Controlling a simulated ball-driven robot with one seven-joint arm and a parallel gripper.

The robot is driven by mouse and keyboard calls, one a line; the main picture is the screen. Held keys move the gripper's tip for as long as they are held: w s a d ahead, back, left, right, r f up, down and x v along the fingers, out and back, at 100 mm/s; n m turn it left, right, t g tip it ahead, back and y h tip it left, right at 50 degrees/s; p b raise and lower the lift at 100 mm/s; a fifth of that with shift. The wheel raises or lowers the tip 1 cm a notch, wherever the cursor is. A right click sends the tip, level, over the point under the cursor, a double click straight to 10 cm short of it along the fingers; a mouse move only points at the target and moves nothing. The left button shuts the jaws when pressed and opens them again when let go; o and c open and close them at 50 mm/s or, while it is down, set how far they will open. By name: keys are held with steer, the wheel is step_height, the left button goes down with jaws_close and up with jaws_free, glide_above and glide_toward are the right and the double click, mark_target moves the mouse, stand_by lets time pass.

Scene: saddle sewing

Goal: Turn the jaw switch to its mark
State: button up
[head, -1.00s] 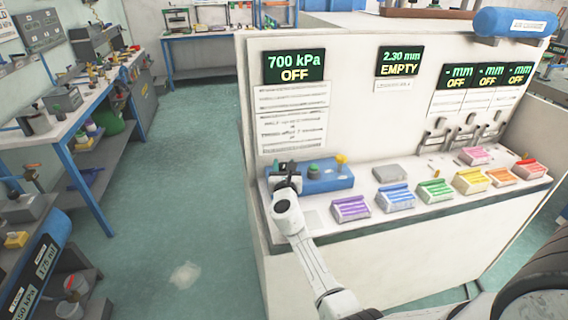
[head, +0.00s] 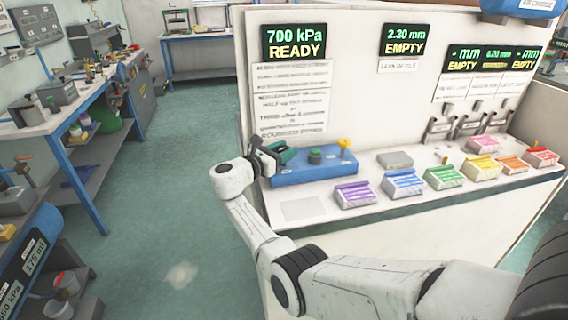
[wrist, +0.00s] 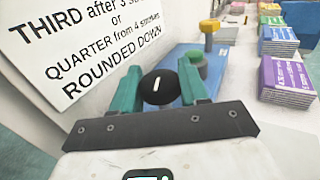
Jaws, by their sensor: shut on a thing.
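The jaw switch (wrist: 160,88) is a round black knob with a short white line, seen in the wrist view at the left end of a blue control block (head: 320,172). The white line stands nearly upright in that picture. My gripper (wrist: 158,80), with teal fingers, is shut on the knob, one finger at each side. In the head view my gripper (head: 277,152) covers the switch at the block's left end. I cannot make out the switch's mark in either view.
On the block are a green button (head: 315,156) and a yellow-topped post (head: 344,146). Coloured blocks, including a purple one (head: 355,194), line the bench to the right. A left display (head: 294,42) reads 700 kPa READY. A printed panel (wrist: 85,40) stands close left of my gripper.

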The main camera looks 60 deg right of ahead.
steer(key=m+g+y+b, duration=0.1)
steer(key=m+g+b, duration=0.1)
steer(key=g+b, duration=0.1)
steer(key=shift+w+m+y+b, duration=0.1)
steer(key=shift+m+y+b, duration=0.2)
steer(key=shift+b, duration=0.45)
steer(key=shift+r+m+g+b, duration=0.2)
steer(key=shift+m+g+b, duration=0.1)
steer(key=shift+g+b, duration=0.35)
steer(key=shift+r+g+y+b, duration=0.25)
steer(key=shift+y+b, duration=0.1)
steer(key=shift+y, duration=0.05)
steer(key=o, duration=1)
steer(key=shift+f, duration=0.2)
steer(key=shift+o, duration=0.2)
steer(key=shift+f, duration=0.1)
